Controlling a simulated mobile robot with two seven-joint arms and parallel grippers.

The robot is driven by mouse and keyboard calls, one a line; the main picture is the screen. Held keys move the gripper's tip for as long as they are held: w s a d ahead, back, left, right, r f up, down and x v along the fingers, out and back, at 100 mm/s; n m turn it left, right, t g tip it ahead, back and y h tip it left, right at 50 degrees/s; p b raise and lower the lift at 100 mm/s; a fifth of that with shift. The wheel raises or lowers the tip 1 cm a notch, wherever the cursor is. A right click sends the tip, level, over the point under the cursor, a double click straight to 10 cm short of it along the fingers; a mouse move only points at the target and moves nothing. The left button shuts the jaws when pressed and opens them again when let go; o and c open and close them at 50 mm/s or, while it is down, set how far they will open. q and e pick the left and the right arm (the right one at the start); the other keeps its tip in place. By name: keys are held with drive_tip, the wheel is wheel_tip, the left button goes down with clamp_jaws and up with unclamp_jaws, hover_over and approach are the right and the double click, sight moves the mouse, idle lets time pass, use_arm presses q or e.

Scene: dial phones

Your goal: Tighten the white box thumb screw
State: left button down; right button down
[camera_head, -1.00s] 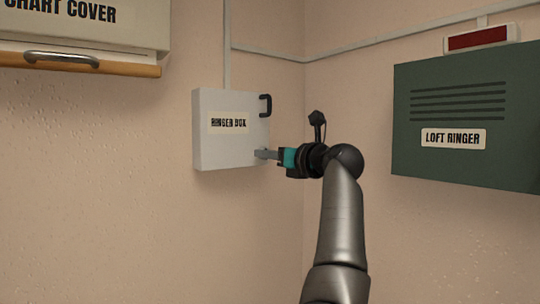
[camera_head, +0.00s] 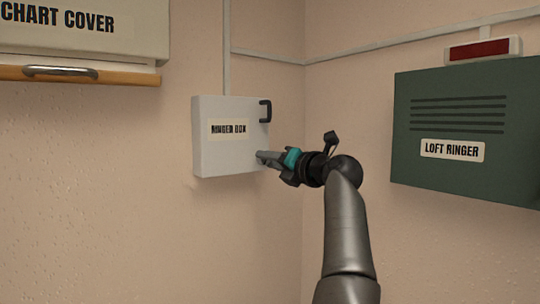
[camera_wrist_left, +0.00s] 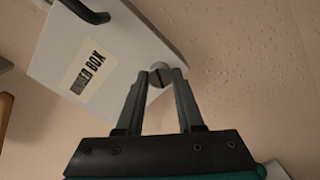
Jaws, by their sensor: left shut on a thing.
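The white box (camera_head: 225,158), labelled RINGER BOX, hangs on the wall left of the corner, with a black handle (camera_head: 265,110) at its upper right. It also shows in the left wrist view (camera_wrist_left: 115,50), tilted. The round, slotted thumb screw (camera_wrist_left: 160,72) sits near the box's lower right edge. My left gripper (camera_head: 262,157) is at that edge, and its fingertips (camera_wrist_left: 160,76) are shut on the screw from both sides. In the head view the fingers hide the screw. My right gripper is not in view.
A green LOFT RINGER box (camera_head: 465,170) with a red panel (camera_head: 480,50) above it is on the right wall. A CHART COVER cabinet (camera_head: 110,45) with a metal handle (camera_head: 60,72) is at upper left. Wall below the white box is clear.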

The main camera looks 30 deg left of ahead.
use_arm(q)
drive_tip(key=shift+m, duration=14.7)
drive_tip(key=c, duration=0.5)
unclamp_jaws()
drive_tip(key=shift+c, duration=0.2)
